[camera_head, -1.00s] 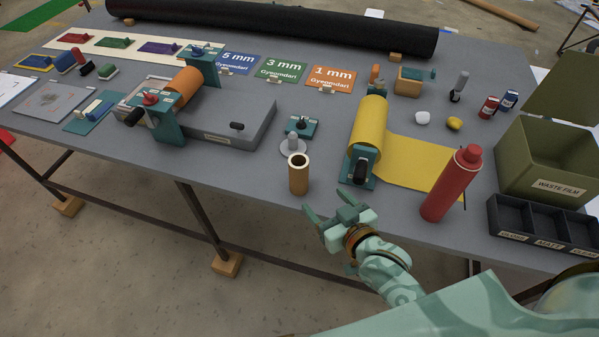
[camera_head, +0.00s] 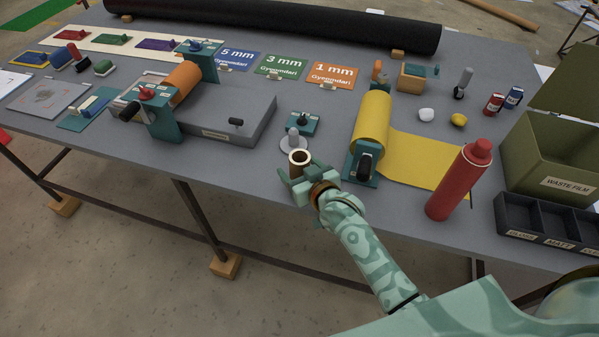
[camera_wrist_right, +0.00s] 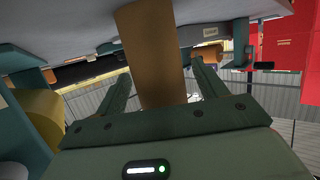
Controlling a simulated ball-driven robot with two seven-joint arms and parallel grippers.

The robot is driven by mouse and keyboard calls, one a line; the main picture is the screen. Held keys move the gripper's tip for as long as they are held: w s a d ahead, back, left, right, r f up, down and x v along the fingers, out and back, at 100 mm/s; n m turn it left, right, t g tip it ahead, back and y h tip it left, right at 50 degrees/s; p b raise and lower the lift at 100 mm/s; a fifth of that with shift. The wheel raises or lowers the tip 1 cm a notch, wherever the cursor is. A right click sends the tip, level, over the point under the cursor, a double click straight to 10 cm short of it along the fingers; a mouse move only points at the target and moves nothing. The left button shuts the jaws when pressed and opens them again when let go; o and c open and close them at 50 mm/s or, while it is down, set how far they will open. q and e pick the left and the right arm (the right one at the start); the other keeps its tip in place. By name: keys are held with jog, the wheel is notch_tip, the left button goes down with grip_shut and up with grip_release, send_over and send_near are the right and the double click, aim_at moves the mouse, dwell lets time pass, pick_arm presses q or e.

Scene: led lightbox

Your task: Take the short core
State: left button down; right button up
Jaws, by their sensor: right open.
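The short core is a brown cardboard tube with a pale rim, standing upright near the table's front edge in the head view (camera_head: 300,158). My right gripper (camera_head: 297,182) is at its near side and hides its lower part. In the right wrist view the core (camera_wrist_right: 150,50) lies between the two fingers of my right gripper (camera_wrist_right: 160,85), which are open with gaps on both sides of it. My left gripper is not in view.
A grey knobbed piece (camera_head: 293,141) stands just behind the core. The yellow film roll (camera_head: 371,125) on its teal stand is to the right, then a red bottle (camera_head: 459,180). A grey machine bed (camera_head: 225,112) lies left. The table's front strip left of the core is clear.

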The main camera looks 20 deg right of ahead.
jog(key=c, duration=1.1)
jog(key=shift+o, duration=0.2)
jog(key=shift+r, duration=0.1)
